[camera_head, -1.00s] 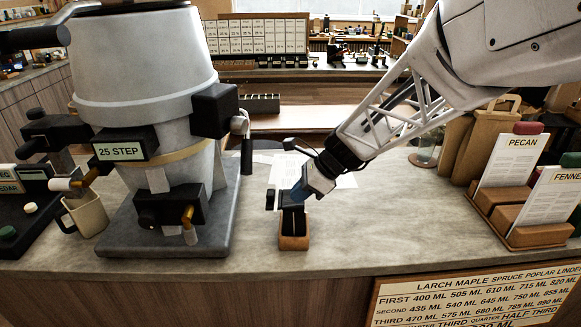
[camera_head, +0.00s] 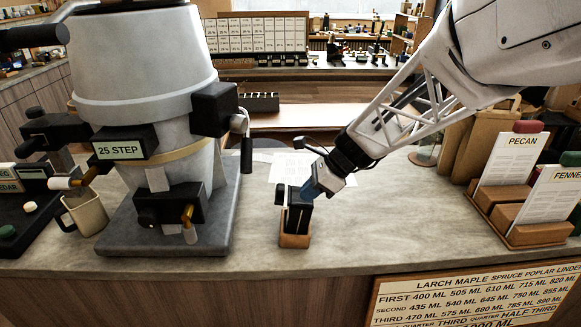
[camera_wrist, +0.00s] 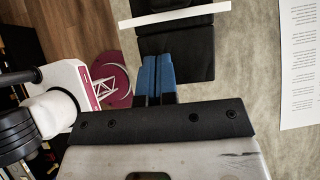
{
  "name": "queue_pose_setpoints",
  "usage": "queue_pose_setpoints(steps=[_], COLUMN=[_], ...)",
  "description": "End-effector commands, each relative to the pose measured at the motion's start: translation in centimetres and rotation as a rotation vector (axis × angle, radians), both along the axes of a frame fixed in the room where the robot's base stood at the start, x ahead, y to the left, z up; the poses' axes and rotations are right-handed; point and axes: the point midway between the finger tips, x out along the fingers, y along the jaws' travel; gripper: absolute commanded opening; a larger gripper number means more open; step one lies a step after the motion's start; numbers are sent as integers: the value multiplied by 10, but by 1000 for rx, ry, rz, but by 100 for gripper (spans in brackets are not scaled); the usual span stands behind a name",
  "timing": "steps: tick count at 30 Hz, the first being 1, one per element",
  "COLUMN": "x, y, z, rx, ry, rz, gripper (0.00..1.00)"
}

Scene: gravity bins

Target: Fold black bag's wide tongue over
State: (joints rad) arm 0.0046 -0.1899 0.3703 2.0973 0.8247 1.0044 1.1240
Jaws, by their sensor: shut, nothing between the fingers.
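The black bag (camera_head: 299,217) stands upright at the counter's front edge in a small brown wooden holder (camera_head: 295,240). In the wrist view the bag (camera_wrist: 190,48) shows as dark panels crossed by a pale strip (camera_wrist: 176,14). I cannot tell for sure which panel is the wide tongue. My gripper (camera_head: 308,191) is at the bag's top, on its right side. Its blue fingers (camera_wrist: 157,62) are shut together with nothing between them and overlap a dark panel in the wrist view. Whether they touch it is unclear.
A grey machine labelled "25 STEP" (camera_head: 170,150) stands to the left on a slab. White papers (camera_head: 290,165) lie behind the bag. A wooden rack with PECAN cards (camera_head: 540,234) stands at right. The counter between bag and rack is clear.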

Motion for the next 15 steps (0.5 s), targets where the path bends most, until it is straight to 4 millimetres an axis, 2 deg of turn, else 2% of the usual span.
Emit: queue_pose_setpoints(steps=[1, 15], x=[-3, -2], y=[-3, -22], z=[-5, 10], rx=[-1, 1], ry=[10, 0], rz=[0, 0], gripper=[0, 0])
